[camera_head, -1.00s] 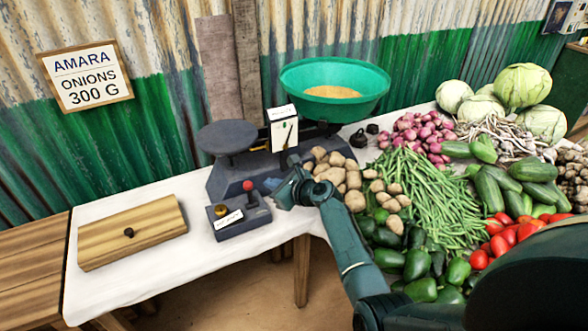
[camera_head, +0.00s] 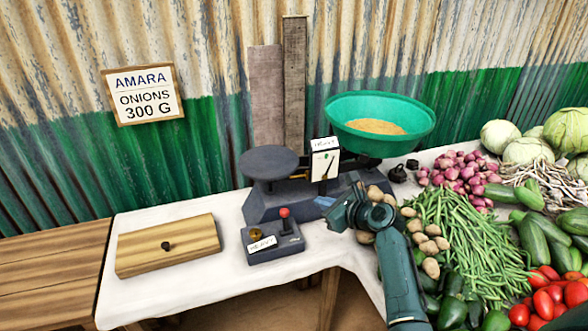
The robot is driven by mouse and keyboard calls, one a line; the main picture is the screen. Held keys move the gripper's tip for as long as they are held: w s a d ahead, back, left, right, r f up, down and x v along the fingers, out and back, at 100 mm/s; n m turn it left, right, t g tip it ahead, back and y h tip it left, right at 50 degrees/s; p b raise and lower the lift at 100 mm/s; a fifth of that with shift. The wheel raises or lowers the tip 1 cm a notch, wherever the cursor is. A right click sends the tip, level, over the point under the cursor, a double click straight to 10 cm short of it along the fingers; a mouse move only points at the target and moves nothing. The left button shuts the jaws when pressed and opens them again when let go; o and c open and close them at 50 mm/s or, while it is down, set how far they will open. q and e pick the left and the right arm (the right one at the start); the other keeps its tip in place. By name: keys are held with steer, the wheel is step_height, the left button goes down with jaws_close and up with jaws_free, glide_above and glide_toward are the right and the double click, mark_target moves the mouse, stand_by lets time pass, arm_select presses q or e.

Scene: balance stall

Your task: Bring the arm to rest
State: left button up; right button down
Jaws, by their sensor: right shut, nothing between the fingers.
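My right arm comes in from the lower right of the head view. Its gripper (camera_head: 330,207) is shut and empty, in front of the balance scale (camera_head: 258,208) and to the right of the small control box. The control box (camera_head: 275,247) has a red-knobbed lever (camera_head: 285,215), a brass button and a white label. The scale bears a dark flat plate (camera_head: 270,161) on the left and a green basin (camera_head: 410,126) with tan grain on the right. A white dial box (camera_head: 325,160) stands between them. My left gripper is not in view.
A wooden box (camera_head: 190,258) with a dark knob lies on the white cloth (camera_head: 215,288) at left. Potatoes (camera_head: 430,247), green beans (camera_head: 470,245), onions (camera_head: 462,172) and other vegetables crowd the right. Black weights (camera_head: 398,174) sit behind the potatoes. A sign (camera_head: 144,94) hangs on the wall.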

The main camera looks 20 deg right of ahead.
steer(key=s+a+f+n+g+h, duration=0.2)
steer(key=s+f+n+h, duration=0.1)
steer(key=s+f+n, duration=1.05)
steer(key=s+a+f+n, duration=0.1)
steer(key=s+a+n, duration=0.3)
steer(key=s+n, duration=0.5)
steer(key=s+a+f+n, duration=0.1)
steer(key=s+a+n, duration=0.3)
steer(key=s+n, duration=0.5)
steer(key=shift+s+f+g+y, duration=0.15)
steer(key=shift+s+g+y, duration=0.25)
steer(key=shift+s, duration=0.1)
steer(key=shift+n, duration=0.25)
